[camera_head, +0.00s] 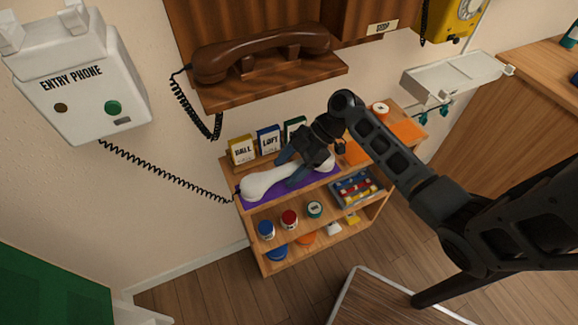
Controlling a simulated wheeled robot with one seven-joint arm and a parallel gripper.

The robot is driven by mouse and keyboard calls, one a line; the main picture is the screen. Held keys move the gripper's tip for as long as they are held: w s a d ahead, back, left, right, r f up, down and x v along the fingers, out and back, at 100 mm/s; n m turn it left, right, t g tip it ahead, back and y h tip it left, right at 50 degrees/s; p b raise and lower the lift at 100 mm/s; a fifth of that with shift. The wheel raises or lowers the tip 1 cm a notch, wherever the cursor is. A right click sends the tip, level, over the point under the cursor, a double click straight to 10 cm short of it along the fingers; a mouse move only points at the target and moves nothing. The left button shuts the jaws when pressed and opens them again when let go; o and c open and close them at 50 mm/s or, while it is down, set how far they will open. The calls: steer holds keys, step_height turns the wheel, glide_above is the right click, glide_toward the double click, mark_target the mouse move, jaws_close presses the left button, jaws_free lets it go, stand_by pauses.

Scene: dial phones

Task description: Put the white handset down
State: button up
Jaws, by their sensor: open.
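The white handset (265,183) lies along a purple mat (303,193) on the top of a small wooden shelf. Its black coiled cord (165,172) runs left and up to the white entry phone (80,80) on the wall. My gripper (291,170) is open and reaches down over the handset's middle, its blue-grey fingers close to the grip. The gripper hides part of the handset, and I cannot tell whether the fingers touch it.
Cards labelled HALL (241,150) and LOFT (268,141) stand behind the mat. A brown handset (262,52) rests on a wooden wall phone above. Jars stand on the lower shelf.

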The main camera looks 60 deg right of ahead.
steer(key=shift+d, duration=0.1)
steer(key=b+v, duration=0.1)
steer(key=v, duration=1.1)
steer(key=shift+c, duration=0.5)
stand_by(1.6)
